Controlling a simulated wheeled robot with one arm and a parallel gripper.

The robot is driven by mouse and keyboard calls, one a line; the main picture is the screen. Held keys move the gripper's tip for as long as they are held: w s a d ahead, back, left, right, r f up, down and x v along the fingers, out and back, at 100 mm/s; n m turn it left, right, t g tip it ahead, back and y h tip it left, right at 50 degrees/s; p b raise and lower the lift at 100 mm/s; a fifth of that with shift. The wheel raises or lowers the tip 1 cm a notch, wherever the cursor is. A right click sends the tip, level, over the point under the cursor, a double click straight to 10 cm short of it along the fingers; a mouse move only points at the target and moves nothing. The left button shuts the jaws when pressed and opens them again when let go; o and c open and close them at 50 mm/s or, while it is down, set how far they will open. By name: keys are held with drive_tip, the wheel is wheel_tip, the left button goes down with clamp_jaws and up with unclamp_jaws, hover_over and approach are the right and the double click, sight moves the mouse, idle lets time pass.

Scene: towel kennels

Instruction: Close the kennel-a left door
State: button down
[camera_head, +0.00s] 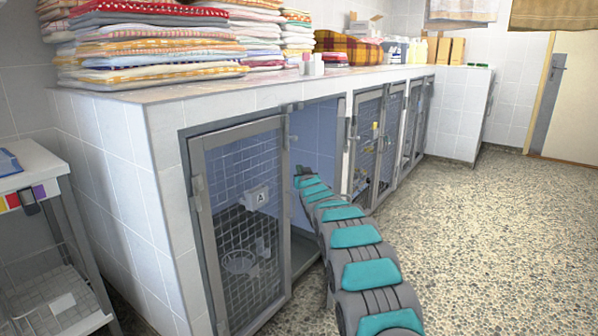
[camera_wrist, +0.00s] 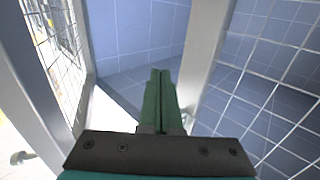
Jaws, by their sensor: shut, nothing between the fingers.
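The kennel-a left door (camera_head: 238,215) is a grey-framed wire mesh door with a label "A" (camera_head: 258,197), at the left of the kennel front in the head view. I cannot tell exactly how far it stands from its frame. My arm reaches to the opening just right of this door. In the wrist view my gripper (camera_wrist: 160,72) has its green fingers together and empty, pointing toward blue tiles. A grey-framed mesh panel (camera_wrist: 52,50) is at its left and a grey post (camera_wrist: 207,50) at its right. No contact is clear.
The right part of the opening is uncovered, showing blue tiled walls (camera_head: 318,135). More mesh doors (camera_head: 388,140) continue to the right. Folded towels (camera_head: 155,45) lie on the tiled counter above. A trolley (camera_head: 35,165) stands at the left. The speckled floor (camera_head: 490,235) at right is free.

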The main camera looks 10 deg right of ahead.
drive_tip(key=s+d+m+g+h, duration=0.15)
drive_tip(key=s+d+g, duration=0.4)
drive_tip(key=s, duration=1.05)
drive_tip(key=s+a+f+g, duration=0.3)
drive_tip(key=s+a+g, duration=0.1)
drive_tip(key=s, duration=1.7)
drive_tip(key=s+a+f+n+g+y, duration=0.1)
drive_tip(key=s+a+f+g, duration=0.2)
drive_tip(key=s, duration=1.9)
drive_tip(key=s+a+f+g, duration=0.4)
drive_tip(key=s+g, duration=0.3)
drive_tip(key=s, duration=1.5)
drive_tip(key=shift+a, duration=0.9)
